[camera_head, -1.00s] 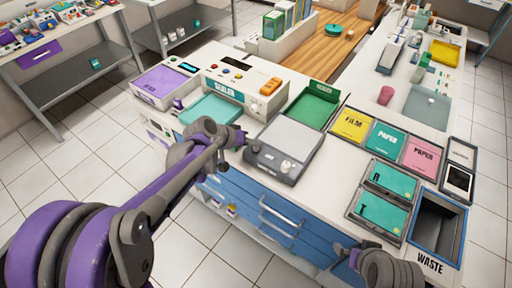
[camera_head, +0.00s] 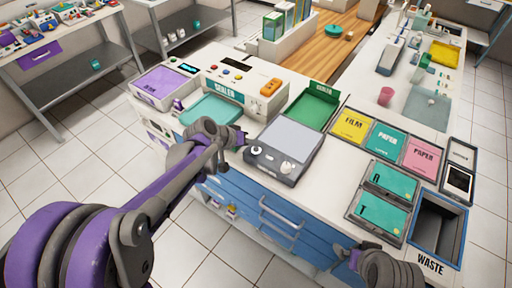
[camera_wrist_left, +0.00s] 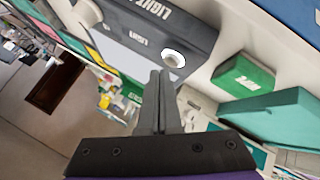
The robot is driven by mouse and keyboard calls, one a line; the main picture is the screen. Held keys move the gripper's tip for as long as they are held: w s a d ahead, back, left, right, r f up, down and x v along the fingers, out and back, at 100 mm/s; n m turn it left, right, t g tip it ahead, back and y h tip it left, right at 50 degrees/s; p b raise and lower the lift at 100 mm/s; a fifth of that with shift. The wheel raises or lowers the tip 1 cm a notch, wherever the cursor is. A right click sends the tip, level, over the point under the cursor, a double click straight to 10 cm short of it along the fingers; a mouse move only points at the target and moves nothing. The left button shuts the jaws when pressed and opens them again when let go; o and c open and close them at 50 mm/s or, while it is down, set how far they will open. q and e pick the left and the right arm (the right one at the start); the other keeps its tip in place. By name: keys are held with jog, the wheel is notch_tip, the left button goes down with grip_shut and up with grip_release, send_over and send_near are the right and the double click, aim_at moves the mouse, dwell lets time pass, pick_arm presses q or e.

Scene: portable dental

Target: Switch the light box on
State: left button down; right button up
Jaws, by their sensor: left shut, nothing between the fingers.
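The light box (camera_head: 290,148) is a dark grey case with a pale, bluish-white top panel and round controls along its front strip. In the left wrist view the light box (camera_wrist_left: 165,35) shows its LIGHT lettering, a white round control (camera_wrist_left: 173,58) and a second knob (camera_wrist_left: 88,13). My left gripper (camera_head: 240,140) is at the box's front left corner. In the wrist view its fingers (camera_wrist_left: 161,78) are together and empty, with the tips close to the white control; I cannot tell whether they touch. My right gripper (camera_head: 350,262) is partly visible at the bottom; its fingers are unclear.
The sealer (camera_head: 235,92) and a teal tray (camera_head: 212,109) stand left of the box. A green tray (camera_head: 313,106) is behind it. Film and paper bins (camera_head: 352,124) and a waste bin (camera_head: 437,228) lie to the right. Blue drawers (camera_head: 260,215) are below.

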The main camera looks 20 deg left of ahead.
aim_at(254, 153)
pick_arm(q)
jog(key=shift+r+p, duration=0.35)
jog(key=shift+r, duration=0.3)
notch_tip(254, 153, up, 5)
jog(key=shift+f+p, duration=0.15)
jog(key=shift+p, duration=1.1)
pick_arm(e)
jog(key=r, duration=0.1)
jog(key=w+r, duration=0.1)
jog(key=r, duration=0.1)
jog(key=w+r, duration=0.1)
jog(key=shift+r, duration=0.3)
pick_arm(q)
jog(key=shift+s, duration=0.1)
pick_arm(e)
jog(key=shift+s, duration=0.1)
jog(key=shift+c, duration=0.2)
